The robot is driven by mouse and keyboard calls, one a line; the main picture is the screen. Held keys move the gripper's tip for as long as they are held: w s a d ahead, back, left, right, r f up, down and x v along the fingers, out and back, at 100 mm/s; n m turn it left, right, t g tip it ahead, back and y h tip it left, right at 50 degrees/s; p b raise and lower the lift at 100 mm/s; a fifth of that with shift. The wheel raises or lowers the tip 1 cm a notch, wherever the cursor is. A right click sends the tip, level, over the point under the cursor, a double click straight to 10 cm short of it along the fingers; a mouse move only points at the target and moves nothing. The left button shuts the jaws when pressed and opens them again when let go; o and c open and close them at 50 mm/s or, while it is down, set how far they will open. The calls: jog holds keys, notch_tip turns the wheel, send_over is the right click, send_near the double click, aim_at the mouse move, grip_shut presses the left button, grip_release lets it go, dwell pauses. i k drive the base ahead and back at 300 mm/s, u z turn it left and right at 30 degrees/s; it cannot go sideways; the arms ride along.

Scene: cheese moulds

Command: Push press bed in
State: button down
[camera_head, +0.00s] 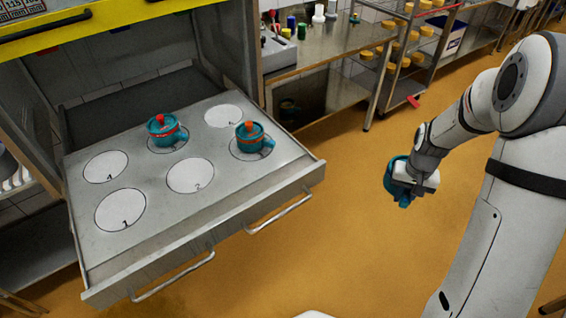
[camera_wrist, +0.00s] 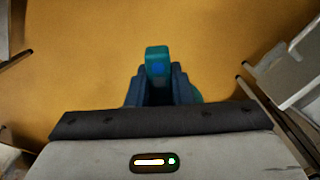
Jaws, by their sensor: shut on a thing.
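The press bed (camera_head: 149,218) is a grey metal drawer, pulled out of the press frame at the left of the head view. It has white numbered circles on top and two bar handles (camera_head: 281,213) on its front. Two teal moulds with red-orange knobs stand upright on it, one at the back middle (camera_head: 166,130) and one at the right (camera_head: 250,138). My gripper (camera_head: 412,176) is in the air right of the bed, apart from it. It is shut on a teal mould (camera_head: 391,180), whose handle shows between the fingers in the wrist view (camera_wrist: 158,62).
A steel bench (camera_head: 335,42) with bottles and a rack (camera_head: 408,45) with round cheeses stand at the back. A yellow panel (camera_head: 65,22) crosses above the bed. The orange floor (camera_head: 330,230) between bed and arm is clear.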

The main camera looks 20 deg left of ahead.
aim_at(193, 179)
jog(key=z, duration=0.95)
jog(key=i, duration=0.15)
jog(key=u, duration=3.1)
jog(key=i, duration=0.45)
jog(key=z, duration=0.35)
jog(key=k, duration=0.75)
jog(key=u, duration=0.15)
jog(key=i, duration=0.9)
